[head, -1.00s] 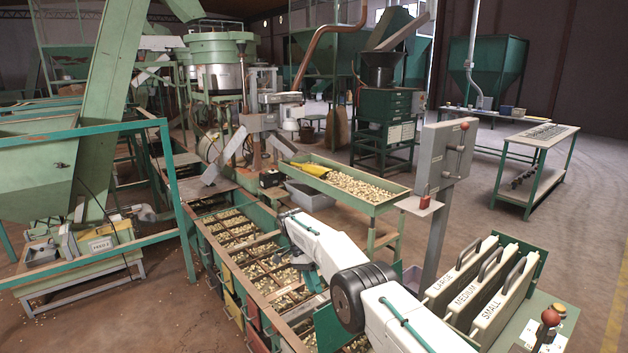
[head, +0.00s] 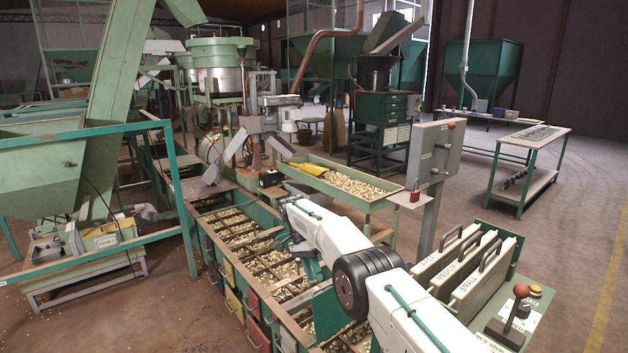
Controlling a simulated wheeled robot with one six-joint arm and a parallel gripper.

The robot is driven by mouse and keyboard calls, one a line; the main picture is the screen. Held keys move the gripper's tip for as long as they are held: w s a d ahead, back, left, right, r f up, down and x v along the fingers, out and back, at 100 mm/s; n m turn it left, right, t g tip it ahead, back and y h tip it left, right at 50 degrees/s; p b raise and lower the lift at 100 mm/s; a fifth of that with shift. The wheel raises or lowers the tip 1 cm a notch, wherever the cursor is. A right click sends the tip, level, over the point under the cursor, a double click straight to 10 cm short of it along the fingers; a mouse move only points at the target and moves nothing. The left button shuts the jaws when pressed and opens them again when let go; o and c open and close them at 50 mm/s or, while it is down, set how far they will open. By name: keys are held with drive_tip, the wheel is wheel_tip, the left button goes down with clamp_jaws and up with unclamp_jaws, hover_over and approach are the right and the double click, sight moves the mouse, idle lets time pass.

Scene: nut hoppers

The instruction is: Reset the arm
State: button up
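My white arm reaches from the bottom right of the head view up and left over the row of nut hoppers (head: 222,281). Its dark ribbed joint sits near the middle of the picture. The forearm slopes up to a wrist above the hoppers. My gripper (head: 302,262) hangs below that wrist, small and partly hidden by the forearm. I cannot tell whether its fingers are open or shut, and I see nothing clearly held in it.
A green tray of nuts (head: 398,190) stands behind the arm. A grey switch post (head: 432,170) and upright plates with handles (head: 466,270) stand close on the right. A red-knobbed lever (head: 517,310) is at lower right. Open floor lies beyond, right.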

drive_tip(key=s+d+r+n+t+y, duration=0.15)
drive_tip(key=d+r, duration=0.25)
drive_tip(key=r, duration=0.5)
drive_tip(key=s+d+r+n, duration=0.1)
drive_tip(key=s+d+r, duration=0.25)
drive_tip(key=r, duration=0.65)
drive_tip(key=s+d+r+n, duration=0.1)
drive_tip(key=s+d+r, duration=0.1)
drive_tip(key=d+r, duration=0.5)
drive_tip(key=s+d+r+n+t+y, duration=0.1)
drive_tip(key=s+d+r, duration=0.2)
drive_tip(key=s+r, duration=0.4)
drive_tip(key=s+d+r+n+t, duration=0.1)
drive_tip(key=s+d+r, duration=0.25)
drive_tip(key=s, duration=0.45)
drive_tip(key=s+d+f+n, duration=0.1)
drive_tip(key=s+d+f, duration=0.1)
drive_tip(key=s, duration=0.8)
drive_tip(key=s+d+f+n+t, duration=0.1)
drive_tip(key=s+d+f, duration=0.1)
drive_tip(key=s, duration=0.8)
drive_tip(key=s+d+f+n+t+y, duration=0.1)
drive_tip(key=s+f+n, duration=0.1)
drive_tip(key=s, duration=0.9)
drive_tip(key=shift+d+f, duration=0.4)
drive_tip(key=shift+f, duration=0.5)
drive_tip(key=shift+t, duration=0.25)
